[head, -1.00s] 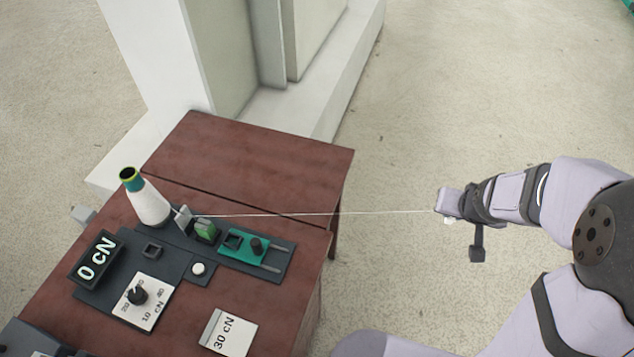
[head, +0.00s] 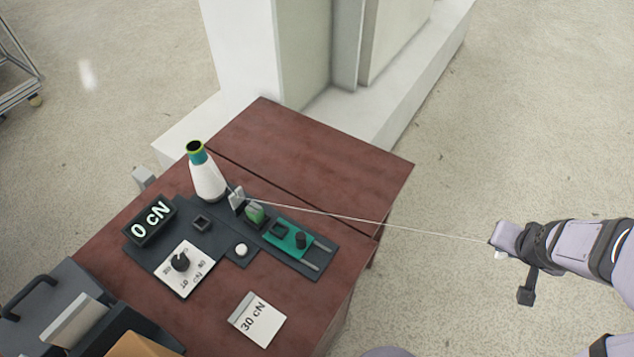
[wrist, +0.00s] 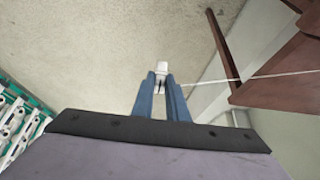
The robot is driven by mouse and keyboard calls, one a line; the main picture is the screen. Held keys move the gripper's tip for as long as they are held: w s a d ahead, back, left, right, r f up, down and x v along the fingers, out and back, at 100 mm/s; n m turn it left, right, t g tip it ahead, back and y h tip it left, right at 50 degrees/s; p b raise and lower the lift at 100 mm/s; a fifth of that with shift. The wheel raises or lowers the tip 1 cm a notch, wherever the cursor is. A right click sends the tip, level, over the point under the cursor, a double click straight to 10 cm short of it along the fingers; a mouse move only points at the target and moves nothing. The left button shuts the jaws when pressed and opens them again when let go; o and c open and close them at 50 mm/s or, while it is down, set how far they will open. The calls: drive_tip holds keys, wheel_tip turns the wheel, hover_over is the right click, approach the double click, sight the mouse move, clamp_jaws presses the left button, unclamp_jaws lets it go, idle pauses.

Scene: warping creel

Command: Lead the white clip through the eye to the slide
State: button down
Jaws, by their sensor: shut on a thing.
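In the wrist view the white clip (wrist: 162,68) sits between the tips of my gripper (wrist: 161,82), which is shut on it. In the head view my gripper (head: 499,243) is out over the floor, right of the table. A thin thread (head: 400,228) runs straight from it to the eye plate (head: 237,199) beside the white yarn cone (head: 207,178). Whether the thread passes through the eye is too small to tell. The thread passes above and behind the slide.
The brown table (head: 330,165) carries a display reading 0 cN (head: 152,221), a dial plate (head: 184,268), a white button (head: 241,250) and a 30 cN card (head: 258,319). A white column stands behind. Open floor lies right of the table.

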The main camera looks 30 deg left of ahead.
drive_tip(key=w+a+f+n+g+y+b, duration=0.15)
drive_tip(key=a+n+b, duration=0.25)
drive_tip(key=a+b, duration=0.7)
drive_tip(key=w+a+r+n+y+b, duration=0.15)
drive_tip(key=a+n+b, duration=0.3)
drive_tip(key=a, duration=1.25)
drive_tip(key=s+a+r+n+g+y+b, duration=0.1)
drive_tip(key=s+a+n+b, duration=0.3)
drive_tip(key=s+a, duration=0.5)
drive_tip(key=s+a+r+n+g+y+b, duration=0.1)
drive_tip(key=s+a+r+n+g+b, duration=0.1)
drive_tip(key=s+a+n+b, duration=0.3)
drive_tip(key=s+a+g+b, duration=0.1)
drive_tip(key=s+a+b, duration=0.3)
drive_tip(key=s, duration=0.3)
drive_tip(key=shift+s+a+y, duration=0.2)
drive_tip(key=shift+a+y, duration=0.15)
drive_tip(key=shift+y, duration=0.05)
drive_tip(key=shift+f+n+b, duration=0.1)
drive_tip(key=shift+n+b, duration=0.15)
drive_tip(key=shift+b, duration=0.1)
